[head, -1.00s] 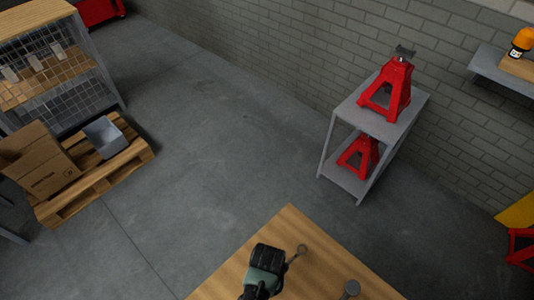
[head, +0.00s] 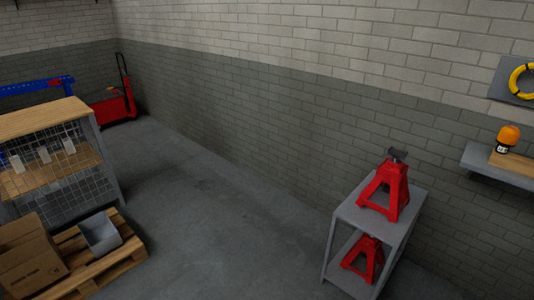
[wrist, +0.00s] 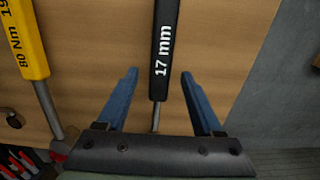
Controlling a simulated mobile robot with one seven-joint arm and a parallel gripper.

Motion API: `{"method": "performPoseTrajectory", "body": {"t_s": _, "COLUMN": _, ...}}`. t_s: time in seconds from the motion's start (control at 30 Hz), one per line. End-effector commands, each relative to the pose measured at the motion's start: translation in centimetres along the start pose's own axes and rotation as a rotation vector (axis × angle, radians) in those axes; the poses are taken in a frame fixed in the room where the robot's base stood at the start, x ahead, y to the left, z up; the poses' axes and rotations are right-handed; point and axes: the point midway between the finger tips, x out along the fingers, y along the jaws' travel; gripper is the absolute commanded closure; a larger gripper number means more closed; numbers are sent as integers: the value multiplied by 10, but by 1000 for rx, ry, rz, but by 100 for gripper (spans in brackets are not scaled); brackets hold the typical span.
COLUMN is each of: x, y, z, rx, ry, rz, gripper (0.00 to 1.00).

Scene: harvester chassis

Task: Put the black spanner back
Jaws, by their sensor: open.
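In the wrist view a black spanner (wrist: 162,50) with "17 mm" in white on its handle runs down against a wooden board. Its thin metal shank ends near my gripper's palm. My gripper (wrist: 160,85) is open, with one blue finger on each side of the black spanner. The fingers look apart from the handle. The top end of the spanner is outside the picture. My gripper does not show in the head view.
A yellow tool (wrist: 28,40) marked "80 Nm" is left of the spanner in the wrist view. In the head view, red jack stands (head: 388,190) are on a grey shelf unit (head: 347,212). A pallet (head: 105,262) with a cardboard box (head: 28,262) is at left.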

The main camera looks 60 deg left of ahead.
Motion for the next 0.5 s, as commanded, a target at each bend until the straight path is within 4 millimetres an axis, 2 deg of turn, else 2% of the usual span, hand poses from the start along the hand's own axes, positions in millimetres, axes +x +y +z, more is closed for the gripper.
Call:
{"method": "performPoseTrajectory", "body": {"t_s": 0.17, "x": -23, "y": 0, "z": -1, "rx": 1, "ry": 4, "rz": -2, "gripper": 32}}
{"method": "performPoseTrajectory", "body": {"t_s": 0.5, "x": -92, "y": 0, "z": -2, "rx": 1, "ry": 5, "rz": -2, "gripper": 32}}
